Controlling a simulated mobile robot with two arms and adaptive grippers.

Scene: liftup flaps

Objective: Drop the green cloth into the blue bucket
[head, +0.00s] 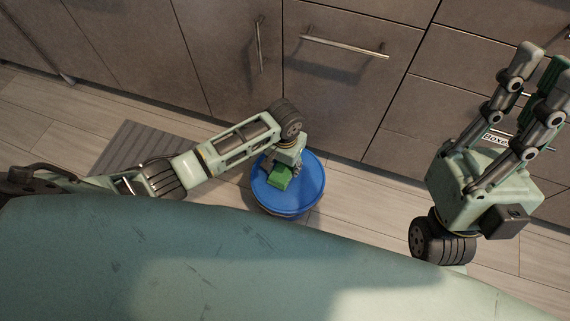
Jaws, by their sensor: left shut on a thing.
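The blue bucket (312,183) stands on the floor in the middle of the head view, near the cabinet fronts. My left gripper (283,166) points down over the bucket, within its rim as seen from above. I cannot tell how high the cloth is above the bucket's inside.
Grey-brown cabinets and drawers (340,90) with metal handles line the back, close behind the bucket. A grey striped mat (135,150) lies on the wood-plank floor (360,205) at the left. Bare floor lies between the bucket and my right arm.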

